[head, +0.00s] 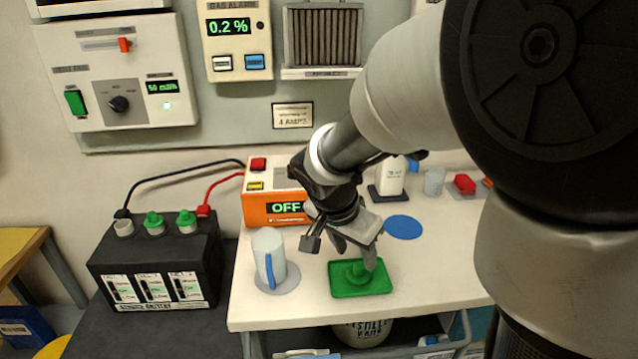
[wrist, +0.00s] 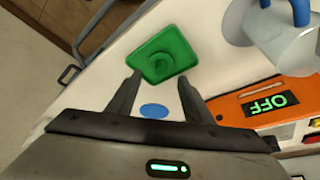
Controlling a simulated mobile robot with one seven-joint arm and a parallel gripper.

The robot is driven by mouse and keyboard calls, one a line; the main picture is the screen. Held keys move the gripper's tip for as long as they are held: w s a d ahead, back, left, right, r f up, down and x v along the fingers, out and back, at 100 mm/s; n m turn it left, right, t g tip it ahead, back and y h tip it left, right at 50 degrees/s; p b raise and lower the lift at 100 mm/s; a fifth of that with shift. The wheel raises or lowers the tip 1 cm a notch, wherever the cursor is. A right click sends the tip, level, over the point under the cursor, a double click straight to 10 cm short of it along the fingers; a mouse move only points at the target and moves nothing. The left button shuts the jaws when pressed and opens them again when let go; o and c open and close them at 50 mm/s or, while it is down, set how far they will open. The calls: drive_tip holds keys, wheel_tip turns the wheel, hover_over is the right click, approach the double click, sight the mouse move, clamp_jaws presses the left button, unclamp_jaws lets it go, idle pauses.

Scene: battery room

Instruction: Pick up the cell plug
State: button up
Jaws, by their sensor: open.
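A green cell plug (head: 359,272) lies in a small green tray (head: 378,286) on the white bench. In the wrist view the plug (wrist: 160,64) sits in the middle of the tray (wrist: 183,43), just beyond my fingertips. My gripper (head: 354,258) is above the tray in the head view, pointing down. In the wrist view my gripper (wrist: 160,77) has its two fingers apart, with nothing between them. One finger partly overlaps the plug in the head view. Contact cannot be told.
A jug (head: 268,252) with a blue handle stands left of the tray. An orange charger (head: 262,207) reading OFF is behind. A black battery (head: 165,262) with two green plugs and one open cell stands at left. A blue disc (head: 403,227) lies right of the gripper.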

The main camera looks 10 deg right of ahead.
sight(359, 265)
drive_tip(key=b+x, duration=0.1)
drive_tip(key=x, duration=0.6)
drive_tip(key=shift+w, duration=0.1)
drive_tip(key=c, duration=0.7)
